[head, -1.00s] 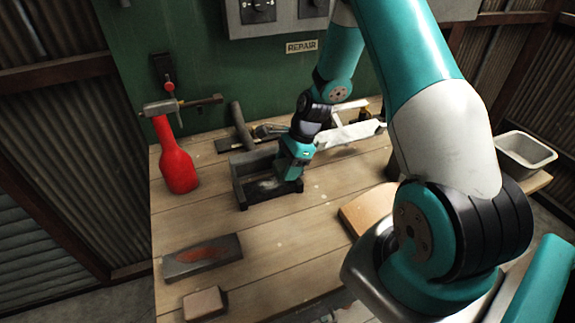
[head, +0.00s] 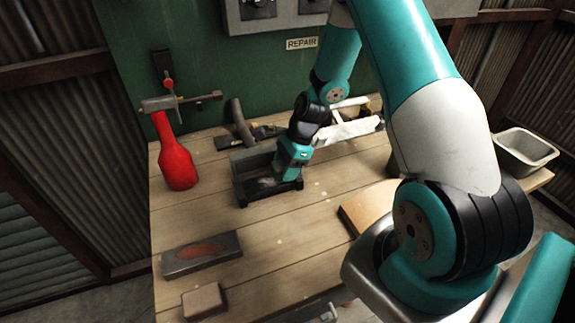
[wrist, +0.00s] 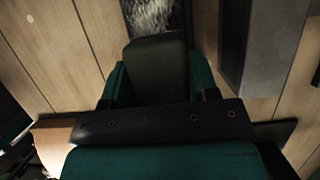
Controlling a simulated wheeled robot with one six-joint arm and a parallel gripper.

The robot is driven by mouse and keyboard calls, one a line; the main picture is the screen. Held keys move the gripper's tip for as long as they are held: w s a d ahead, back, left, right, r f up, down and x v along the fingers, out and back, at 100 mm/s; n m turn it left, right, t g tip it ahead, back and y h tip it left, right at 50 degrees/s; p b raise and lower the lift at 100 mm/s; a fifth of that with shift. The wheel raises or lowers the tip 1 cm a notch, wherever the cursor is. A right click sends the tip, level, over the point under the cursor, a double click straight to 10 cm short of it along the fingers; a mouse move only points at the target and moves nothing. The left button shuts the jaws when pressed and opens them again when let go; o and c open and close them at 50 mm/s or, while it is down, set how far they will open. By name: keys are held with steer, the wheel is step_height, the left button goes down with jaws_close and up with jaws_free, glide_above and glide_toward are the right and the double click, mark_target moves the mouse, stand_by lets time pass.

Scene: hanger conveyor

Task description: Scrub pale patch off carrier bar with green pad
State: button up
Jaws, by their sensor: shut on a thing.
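My gripper (head: 289,172) is low over the right part of a dark carrier bar (head: 243,192) in the head view. In the wrist view my gripper (wrist: 158,82) is shut on a dark green pad (wrist: 158,60), one teal finger on each side. A pale speckled patch (wrist: 153,14) shows on the dark surface just beyond the pad. It also shows as a light smear (head: 262,184) left of the gripper in the head view. The pad hides part of the surface, and I cannot tell whether they touch.
A raised grey wall (wrist: 262,50) stands right of the pad. A red bottle (head: 177,160) stands at left. A grey slab with a reddish patch (head: 202,254) and a tan block (head: 204,301) lie in front. A brown board (head: 362,208) is at right, a metal bin (head: 525,152) beyond.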

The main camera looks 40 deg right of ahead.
mark_target(276, 166)
steer(key=shift+w+a+r+p, duration=0.1)
steer(key=shift+w+a+p, duration=0.1)
steer(key=shift+a, duration=0.55)
steer(key=shift+w+a+r+p, duration=0.1)
steer(key=shift+w+a, duration=0.1)
steer(key=shift+a, duration=0.5)
steer(key=shift+w+a+f, duration=0.1)
steer(key=shift+w+a, duration=0.2)
steer(key=shift+a, duration=0.65)
steer(key=shift+w+a+f, duration=0.1)
steer(key=shift+w+a, duration=0.15)
steer(key=shift+a, duration=0.65)
steer(key=shift+a+f, duration=0.15)
steer(key=shift+f, duration=0.05)
steer(key=shift+s+d+f+p, duration=0.1)
steer(key=shift+s+d+p, duration=0.2)
steer(key=shift+d, duration=0.9)
steer(key=shift+s+d+p, duration=0.1)
steer(key=shift+s+d, duration=0.25)
steer(key=shift+d, duration=0.8)
steer(key=shift+s+d, duration=0.2)
steer(key=shift+d, duration=0.55)
steer(key=shift+s+d, duration=0.2)
steer(key=shift+d, duration=0.55)
steer(key=c, duration=0.4)
steer(key=shift+o, duration=0.2)
steer(key=shift+p, duration=0.3)
step_height(276, 166, up, 6)
steer(key=p, duration=0.5)
steer(key=shift+a, duration=0.1)
